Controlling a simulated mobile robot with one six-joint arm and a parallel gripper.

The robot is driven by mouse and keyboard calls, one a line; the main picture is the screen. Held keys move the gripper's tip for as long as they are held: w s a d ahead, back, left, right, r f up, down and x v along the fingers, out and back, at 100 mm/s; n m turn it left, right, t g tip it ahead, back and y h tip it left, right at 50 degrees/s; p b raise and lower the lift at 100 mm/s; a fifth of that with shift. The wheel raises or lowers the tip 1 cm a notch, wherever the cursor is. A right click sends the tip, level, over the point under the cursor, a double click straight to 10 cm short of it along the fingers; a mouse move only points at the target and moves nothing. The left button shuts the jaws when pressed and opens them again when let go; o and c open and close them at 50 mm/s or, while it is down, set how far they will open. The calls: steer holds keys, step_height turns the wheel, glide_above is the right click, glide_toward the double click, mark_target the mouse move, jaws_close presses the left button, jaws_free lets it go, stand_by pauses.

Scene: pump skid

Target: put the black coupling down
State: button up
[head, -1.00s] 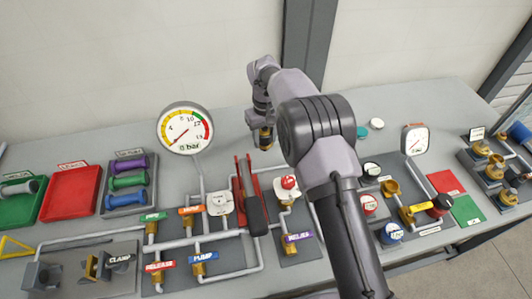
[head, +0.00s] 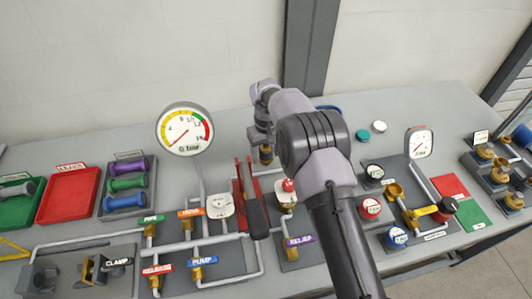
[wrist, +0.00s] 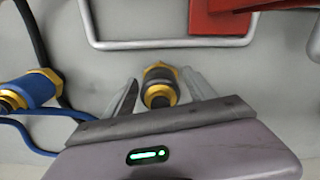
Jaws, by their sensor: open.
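The black coupling (wrist: 160,85), brass-yellow with a dark band, is between the two fingers of my gripper (wrist: 158,88) in the wrist view. The fingers are apart, with a gap visible on each side of it. In the head view the coupling (head: 266,153) shows below my gripper (head: 264,142), over the grey bench behind the red bracket. Whether its underside rests on the bench is hard to tell.
A blue coupling (wrist: 32,89) with a blue hose lies to the left in the wrist view, beside a black hose (wrist: 38,45). A red bracket (head: 240,200) and pipework stand in front. The red tray (head: 68,196) is left. Bare bench (head: 225,165) lies left of the gripper.

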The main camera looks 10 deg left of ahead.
step_height(320, 180, up, 12)
steer(key=p, duration=0.3)
steer(key=shift+r+p, duration=0.2)
steer(key=shift+p, duration=0.2)
steer(key=s+d+r+m+t+y, duration=0.1)
steer(key=s+d+r+m, duration=0.1)
steer(key=s+d+r, duration=0.4)
steer(key=s+d+r+m+t, duration=0.15)
steer(key=d+r, duration=0.25)
steer(key=r, duration=0.5)
steer(key=s+d+r+m+y, duration=0.1)
steer(key=s+d+r+m, duration=0.1)
steer(key=s+d+r, duration=0.35)
steer(key=s+d+m+t, duration=0.1)
steer(key=s+d+m, duration=0.2)
steer(key=s, duration=0.7)
steer(key=s+d+m+t, duration=0.2)
steer(key=s+d, duration=0.3)
steer(key=s, duration=0.4)
steer(key=shift+s+d+r+m, duration=0.15)
steer(key=shift+s+d+m, duration=0.25)
steer(key=shift+m, duration=0.25)
step_height(320, 180, down, 8)
steer(key=b, duration=0.8)
steer(key=shift+f+b, duration=0.25)
steer(key=shift+b, duration=0.05)
